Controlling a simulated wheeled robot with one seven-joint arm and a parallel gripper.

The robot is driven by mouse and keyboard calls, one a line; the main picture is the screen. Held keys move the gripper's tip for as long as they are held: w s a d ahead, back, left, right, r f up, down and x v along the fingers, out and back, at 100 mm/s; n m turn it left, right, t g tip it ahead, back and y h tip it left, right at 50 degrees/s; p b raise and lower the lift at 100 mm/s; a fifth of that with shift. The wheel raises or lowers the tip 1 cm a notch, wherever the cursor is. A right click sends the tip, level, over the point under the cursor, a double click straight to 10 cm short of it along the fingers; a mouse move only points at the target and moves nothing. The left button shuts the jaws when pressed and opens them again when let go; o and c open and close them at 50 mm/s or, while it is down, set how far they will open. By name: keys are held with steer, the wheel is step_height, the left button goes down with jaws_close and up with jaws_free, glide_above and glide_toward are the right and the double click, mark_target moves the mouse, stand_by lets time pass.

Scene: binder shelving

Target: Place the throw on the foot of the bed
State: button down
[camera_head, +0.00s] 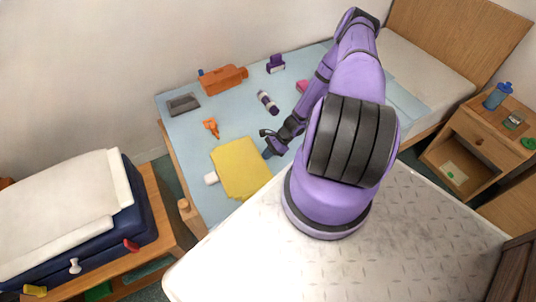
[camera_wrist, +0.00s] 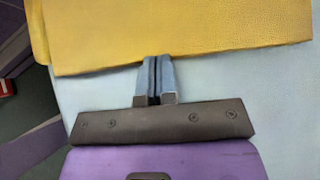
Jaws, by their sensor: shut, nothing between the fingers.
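A folded yellow throw (camera_head: 241,167) lies flat near the left end of the bed, on the light blue cover (camera_head: 180,126). In the wrist view the throw (camera_wrist: 180,30) fills the top, its near edge right at my fingertips. My gripper (camera_head: 270,152) is at the throw's right edge in the head view. In the wrist view my gripper (camera_wrist: 155,65) has its two fingers together with nothing between them. Whether the fingertips touch the throw or sit just above its edge, I cannot tell. My arm hides part of the bed.
An orange case (camera_head: 222,79), a grey tray-like item (camera_head: 183,104), an orange toy (camera_head: 211,127), a purple-white cylinder (camera_head: 267,102) and a purple item (camera_head: 275,63) lie on the bed. A wooden nightstand (camera_head: 480,141) stands right; a bench (camera_head: 160,230) stands left.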

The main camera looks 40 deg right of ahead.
mark_target(250, 163)
steer(key=a, duration=0.2)
steer(key=w+a, duration=0.1)
steer(key=a, duration=0.2)
steer(key=w+a, duration=0.1)
steer(key=a, duration=0.1)
steer(key=shift+w+a, duration=0.15)
steer(key=shift+w, duration=0.1)
steer(key=shift+s+d, duration=0.1)
steer(key=shift+d, duration=0.3)
steer(key=d, duration=0.1)
steer(key=s+d, duration=0.1)
steer(key=d, duration=0.2)
steer(key=shift+s+r, duration=0.2)
steer(key=shift+r, duration=0.15)
steer(key=v, duration=0.8)
steer(key=shift+d+r, duration=0.15)
steer(key=shift+r, duration=0.25)
steer(key=shift+s, duration=0.1)
